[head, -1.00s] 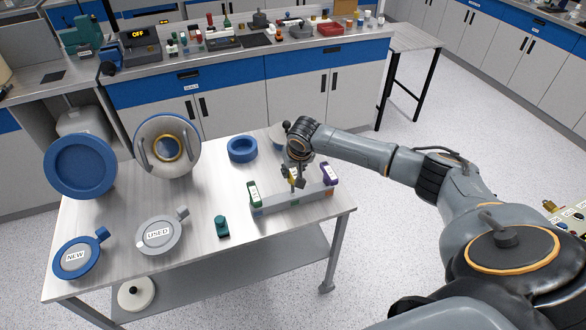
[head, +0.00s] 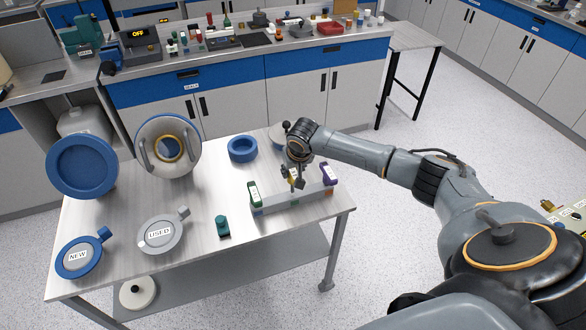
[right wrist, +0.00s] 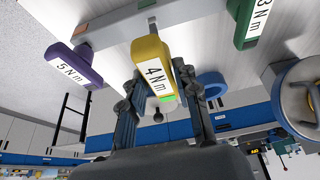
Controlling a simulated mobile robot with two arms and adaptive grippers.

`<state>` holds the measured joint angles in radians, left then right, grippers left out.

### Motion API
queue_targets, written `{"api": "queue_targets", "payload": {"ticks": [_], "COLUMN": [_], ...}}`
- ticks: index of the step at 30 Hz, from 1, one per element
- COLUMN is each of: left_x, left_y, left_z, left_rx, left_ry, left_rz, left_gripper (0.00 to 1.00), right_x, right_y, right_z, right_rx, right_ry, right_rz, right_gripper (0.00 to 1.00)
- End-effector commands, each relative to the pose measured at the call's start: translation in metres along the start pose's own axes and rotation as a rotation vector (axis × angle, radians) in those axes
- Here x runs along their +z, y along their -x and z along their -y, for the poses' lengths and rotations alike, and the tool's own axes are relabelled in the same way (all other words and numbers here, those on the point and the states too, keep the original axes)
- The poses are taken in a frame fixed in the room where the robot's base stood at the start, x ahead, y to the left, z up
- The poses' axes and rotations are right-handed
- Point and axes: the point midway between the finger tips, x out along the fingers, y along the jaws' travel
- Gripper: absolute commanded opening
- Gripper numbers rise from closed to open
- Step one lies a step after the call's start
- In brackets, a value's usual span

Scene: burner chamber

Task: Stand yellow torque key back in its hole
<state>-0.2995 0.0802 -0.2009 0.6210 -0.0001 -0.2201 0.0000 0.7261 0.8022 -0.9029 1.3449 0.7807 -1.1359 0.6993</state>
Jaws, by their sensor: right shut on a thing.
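The yellow torque key (right wrist: 154,70), marked 4 Nm, is between the two fingers of my right gripper (right wrist: 160,105), which is shut on it. In the head view, my right gripper (head: 294,184) is over the middle of the grey rack (head: 300,202), largely covering the yellow key. A green key (head: 254,194) stands at the rack's left end and a purple key (head: 329,173) at its right end. The wrist view also shows the purple 5 Nm key (right wrist: 72,66) and green 3 Nm key (right wrist: 249,22). Whether the yellow key's lower end is in its hole is hidden. My left gripper is out of view.
The metal table (head: 200,205) also holds a blue ring (head: 242,149), a teal object (head: 222,226), a grey USED lid (head: 161,234), a blue NEW lid (head: 79,257) and a round chamber door (head: 168,150).

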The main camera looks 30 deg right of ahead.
Motion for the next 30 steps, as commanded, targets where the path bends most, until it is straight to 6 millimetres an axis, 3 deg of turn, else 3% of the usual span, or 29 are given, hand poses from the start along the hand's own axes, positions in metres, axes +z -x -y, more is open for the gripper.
{"api": "queue_targets", "payload": {"ticks": [30], "left_x": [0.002], "left_y": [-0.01], "left_z": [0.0], "left_rx": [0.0], "left_ry": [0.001], "left_rz": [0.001], "left_gripper": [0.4], "right_x": [0.007], "right_y": [-0.018], "right_z": [0.0], "right_rx": [0.0], "right_ry": [-0.001], "right_rz": [-0.001], "right_gripper": [0.0]}}
